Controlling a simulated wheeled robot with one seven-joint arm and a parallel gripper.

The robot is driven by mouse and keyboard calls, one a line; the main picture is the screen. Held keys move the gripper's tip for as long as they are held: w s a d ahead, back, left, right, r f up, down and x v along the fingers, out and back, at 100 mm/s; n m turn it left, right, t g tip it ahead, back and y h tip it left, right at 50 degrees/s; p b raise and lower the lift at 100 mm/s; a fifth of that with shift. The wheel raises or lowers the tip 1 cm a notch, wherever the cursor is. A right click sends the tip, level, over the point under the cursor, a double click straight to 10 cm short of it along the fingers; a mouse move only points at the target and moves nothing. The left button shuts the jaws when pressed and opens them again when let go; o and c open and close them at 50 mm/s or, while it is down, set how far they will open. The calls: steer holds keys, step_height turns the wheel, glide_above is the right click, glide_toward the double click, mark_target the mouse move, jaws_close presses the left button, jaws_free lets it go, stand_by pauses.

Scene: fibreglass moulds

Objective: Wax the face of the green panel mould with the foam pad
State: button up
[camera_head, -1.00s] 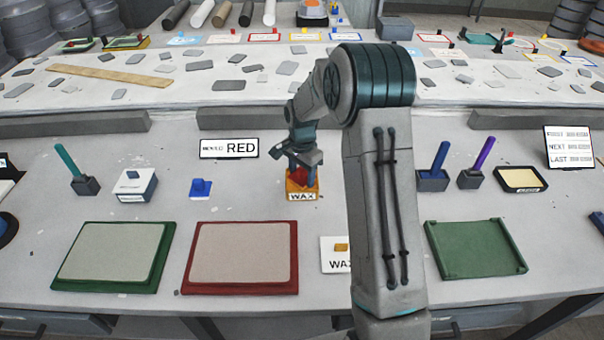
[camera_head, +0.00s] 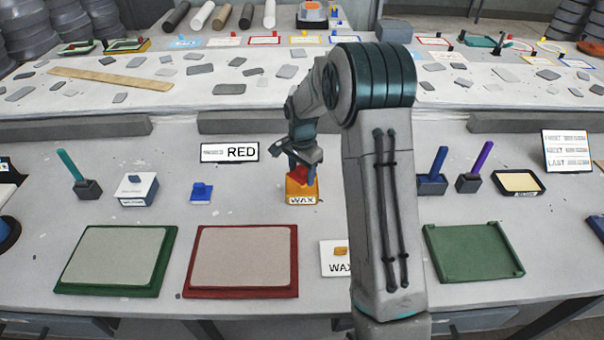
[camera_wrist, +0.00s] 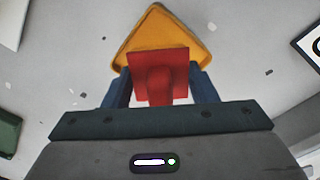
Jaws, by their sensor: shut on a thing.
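My gripper (camera_wrist: 160,88) is shut on a red pad (camera_wrist: 157,65) with a square body and a knob between the fingers. It holds the pad at the orange wax block (camera_head: 301,192), labelled WAX; the wrist view shows this block (camera_wrist: 160,35) behind the pad. I cannot tell whether pad and wax touch. The green panel mould (camera_head: 164,262), a green frame around a pale grey face, lies flat at the front left, well to the left of my gripper. A red panel mould (camera_head: 290,277) with a similar grey face lies between them.
A sign (camera_head: 230,152) reads RED. A blue pad-like piece (camera_head: 201,193) and a white-and-blue box (camera_head: 137,189) stand behind the moulds. A white WAX card (camera_head: 334,262) lies right of the red mould. A green tray-like piece (camera_head: 475,250) lies right of my arm.

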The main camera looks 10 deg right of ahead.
steer(key=shift+r+p, duration=1.1)
steer(key=shift+r, duration=1.15)
